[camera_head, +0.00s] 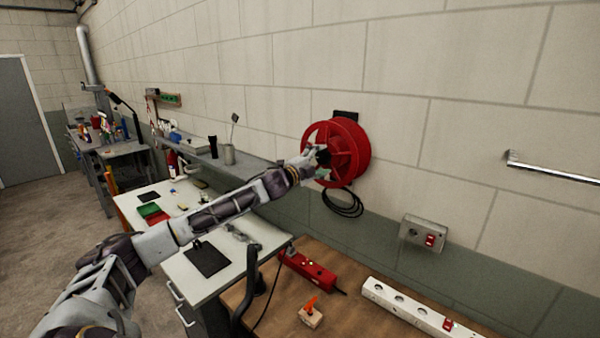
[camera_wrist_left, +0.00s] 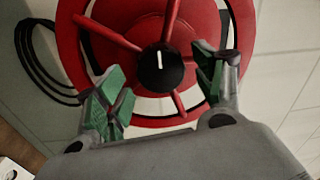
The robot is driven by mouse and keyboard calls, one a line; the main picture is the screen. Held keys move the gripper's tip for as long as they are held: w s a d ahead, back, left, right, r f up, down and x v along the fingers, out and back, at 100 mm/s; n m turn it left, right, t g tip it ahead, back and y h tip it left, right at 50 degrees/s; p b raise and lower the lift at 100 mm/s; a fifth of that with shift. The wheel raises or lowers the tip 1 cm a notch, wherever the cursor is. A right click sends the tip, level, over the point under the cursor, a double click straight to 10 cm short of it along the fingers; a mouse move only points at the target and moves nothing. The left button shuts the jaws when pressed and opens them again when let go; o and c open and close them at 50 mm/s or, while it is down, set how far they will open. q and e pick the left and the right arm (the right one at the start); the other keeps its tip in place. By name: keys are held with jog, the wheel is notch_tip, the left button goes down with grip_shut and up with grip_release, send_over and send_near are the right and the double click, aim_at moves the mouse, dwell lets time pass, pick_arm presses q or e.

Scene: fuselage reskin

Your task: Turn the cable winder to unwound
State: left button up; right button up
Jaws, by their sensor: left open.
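The cable winder (camera_head: 352,150) is a red spoked reel mounted on the block wall, with a loop of black cable (camera_head: 343,203) hanging below it. In the left wrist view the winder (camera_wrist_left: 72,50) fills the upper middle, with red spokes and a black hub knob (camera_wrist_left: 160,68) bearing a white mark that points nearly straight up. My left gripper (camera_head: 318,160) is in front of the reel. In the left wrist view my left gripper (camera_wrist_left: 160,88) is open, its green-padded fingers on either side of the hub and apart from it. My right gripper is not in view.
A wall socket box (camera_head: 424,233) with a red switch is right of and below the winder. A wooden bench below holds a white power strip (camera_head: 415,308), a red power strip (camera_head: 312,270) and an orange switch block (camera_head: 311,314). A metal rail (camera_head: 555,168) is on the right wall.

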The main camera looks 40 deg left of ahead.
pick_arm(q)
jog(key=s, duration=0.6)
jog(key=shift+s+a+f, duration=0.2)
jog(key=shift+s+f, duration=0.05)
jog(key=shift+s, duration=0.15)
dwell(0.9)
jog(key=shift+s, duration=0.3)
jog(key=shift+s, duration=0.35)
jog(key=shift+s, duration=0.2)
jog(key=shift+s+a+f, duration=0.1)
jog(key=shift+s+f, duration=0.05)
jog(key=shift+s, duration=0.7)
jog(key=shift+s, duration=0.35)
dwell(0.4)
